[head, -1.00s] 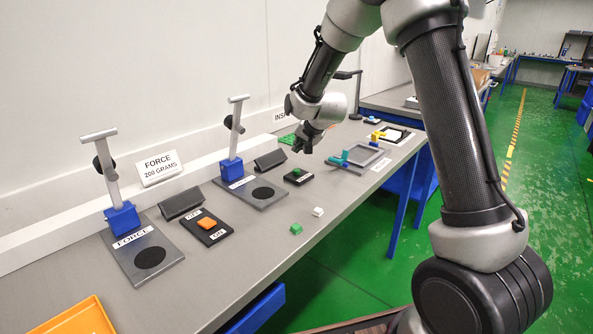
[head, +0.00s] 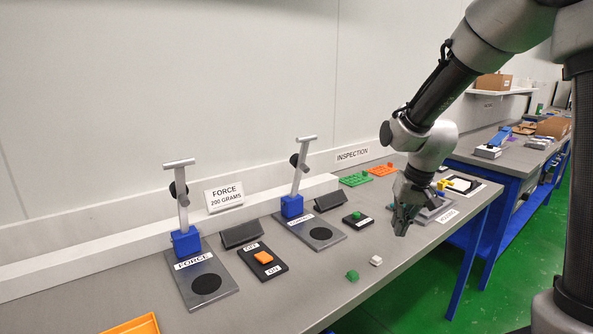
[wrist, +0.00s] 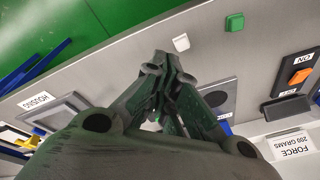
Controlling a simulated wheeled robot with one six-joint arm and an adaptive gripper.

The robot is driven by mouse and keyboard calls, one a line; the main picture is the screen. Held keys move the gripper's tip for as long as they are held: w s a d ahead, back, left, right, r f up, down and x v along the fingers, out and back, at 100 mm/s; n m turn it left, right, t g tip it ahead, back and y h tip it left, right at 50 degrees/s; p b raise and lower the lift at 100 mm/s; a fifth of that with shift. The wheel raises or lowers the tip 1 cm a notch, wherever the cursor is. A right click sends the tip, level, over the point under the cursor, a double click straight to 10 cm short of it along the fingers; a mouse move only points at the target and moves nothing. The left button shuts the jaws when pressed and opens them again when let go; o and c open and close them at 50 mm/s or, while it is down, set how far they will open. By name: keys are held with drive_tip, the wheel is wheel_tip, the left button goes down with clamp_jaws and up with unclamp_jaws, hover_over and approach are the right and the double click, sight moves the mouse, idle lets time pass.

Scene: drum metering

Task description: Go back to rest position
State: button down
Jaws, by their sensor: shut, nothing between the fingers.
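My gripper (head: 402,228) is shut and empty. In the head view it hangs above the grey bench (head: 305,290), fingers pointing down, to the right of the small black base with a green button (head: 357,218). In the wrist view the fingers (wrist: 165,65) meet at their tips, with the bench below them. A green block (head: 352,275) and a white block (head: 376,261) lie on the bench, apart from the gripper. The gripper hides part of the grey housing tray behind it.
Two force stands (head: 186,243) (head: 292,206) with grey plates stand on the bench. An orange rocker switch (head: 264,258) lies between them. Green (head: 355,180) and orange (head: 382,169) parts lie near the wall. An orange tray (head: 135,326) is at the front left.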

drive_tip(key=s+d+r, duration=0.3)
drive_tip(key=s+r, duration=0.1)
drive_tip(key=s, duration=0.3)
drive_tip(key=s+d+r+t, duration=0.1)
drive_tip(key=s+d+r, duration=0.2)
drive_tip(key=s+r, duration=0.2)
drive_tip(key=s+d+r+t+h, duration=0.1)
drive_tip(key=s+d+r, duration=0.2)
drive_tip(key=s, duration=0.8)
drive_tip(key=shift+s+d+r+n, duration=0.15)
drive_tip(key=shift+d+r+n, duration=0.2)
drive_tip(key=shift+r, duration=0.35)
